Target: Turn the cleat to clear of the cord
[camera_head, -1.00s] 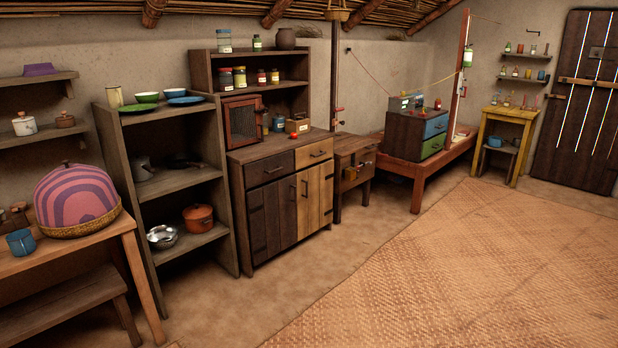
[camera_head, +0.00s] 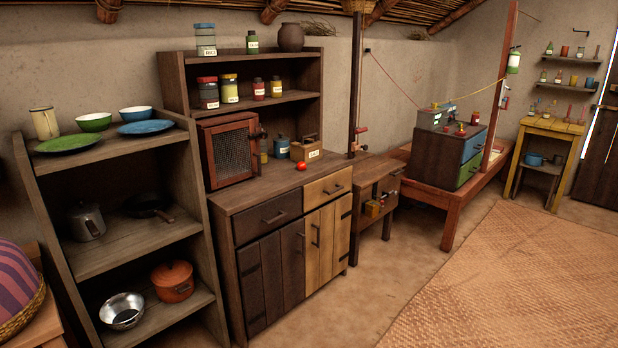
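A dark upright post (camera_head: 356,85) stands between the cabinet and the low side table. A small reddish fitting (camera_head: 360,131) sits low on the post; it may be the cleat, but it is too small to tell which way it is turned. A thin red cord (camera_head: 392,80) slopes from a small dark block on the wall down toward the drawer box. A yellow cord (camera_head: 478,92) runs from the drawer box up toward the reddish post (camera_head: 497,95). I cannot tell whether any cord touches the fitting. Neither of my grippers is in view.
The dark cabinet (camera_head: 273,218) and the open shelf unit (camera_head: 120,235) line the wall at left. The low side table (camera_head: 372,180) stands below the post. The drawer box (camera_head: 450,150) rests on the wooden bed frame. The woven mat (camera_head: 490,285) at right is clear.

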